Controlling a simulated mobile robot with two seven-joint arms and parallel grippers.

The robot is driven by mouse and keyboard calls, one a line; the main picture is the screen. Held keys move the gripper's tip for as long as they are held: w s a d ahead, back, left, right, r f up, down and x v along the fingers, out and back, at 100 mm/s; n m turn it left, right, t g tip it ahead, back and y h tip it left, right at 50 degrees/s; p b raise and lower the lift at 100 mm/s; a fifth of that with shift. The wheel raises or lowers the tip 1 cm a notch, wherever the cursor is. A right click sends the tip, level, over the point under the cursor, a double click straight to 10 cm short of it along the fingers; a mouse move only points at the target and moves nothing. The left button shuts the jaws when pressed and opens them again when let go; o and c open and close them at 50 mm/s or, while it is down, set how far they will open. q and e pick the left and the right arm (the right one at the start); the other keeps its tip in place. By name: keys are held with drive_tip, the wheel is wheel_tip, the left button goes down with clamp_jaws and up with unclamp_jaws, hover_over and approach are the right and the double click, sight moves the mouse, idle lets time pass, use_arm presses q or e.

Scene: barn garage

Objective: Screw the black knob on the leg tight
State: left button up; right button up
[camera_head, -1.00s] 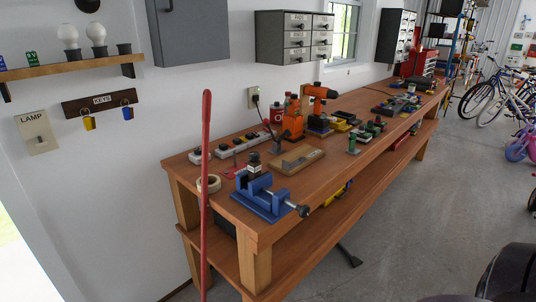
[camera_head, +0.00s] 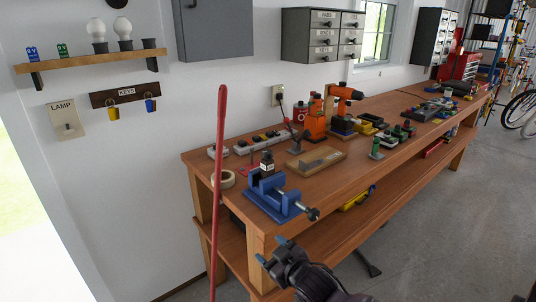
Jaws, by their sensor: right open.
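A blue vise (camera_head: 272,198) stands on the near end of the workbench. A small upright piece with a black top (camera_head: 267,157) and a pale label stands at its jaws; this may be the leg with its black knob, but it is too small to be sure. I cannot tell whether it is clamped or how tight the knob is. My right gripper (camera_head: 272,250) is in front of the bench's near end, below and apart from the vise, open and empty, with blue fingertips. My left gripper is not in view.
The wooden workbench (camera_head: 343,184) carries a tape roll (camera_head: 224,179), a wooden board (camera_head: 316,161), an orange drill (camera_head: 345,93) and a small green-topped tool (camera_head: 376,146). A red pole (camera_head: 219,140) stands upright before its left end.

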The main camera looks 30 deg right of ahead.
drive_tip(key=w+d+r+t+h, duration=0.1)
drive_tip(key=w+d+r, duration=0.1)
drive_tip(key=w+r, duration=0.3)
drive_tip(key=w+d+r+t, duration=0.1)
drive_tip(key=w+d+r, duration=0.2)
drive_tip(key=r, duration=0.3)
drive_tip(key=m+h, duration=0.4)
drive_tip(key=m, duration=0.3)
approach(269, 155)
drive_tip(key=shift+w, duration=0.55)
drive_tip(key=b+x, duration=0.1)
drive_tip(key=x, duration=0.9)
drive_tip(key=shift+w+d+r, duration=0.1)
drive_tip(key=shift+w+d, duration=0.2)
drive_tip(key=shift+c, duration=0.4)
drive_tip(key=shift+c, duration=1.2)
drive_tip(key=c, duration=0.6)
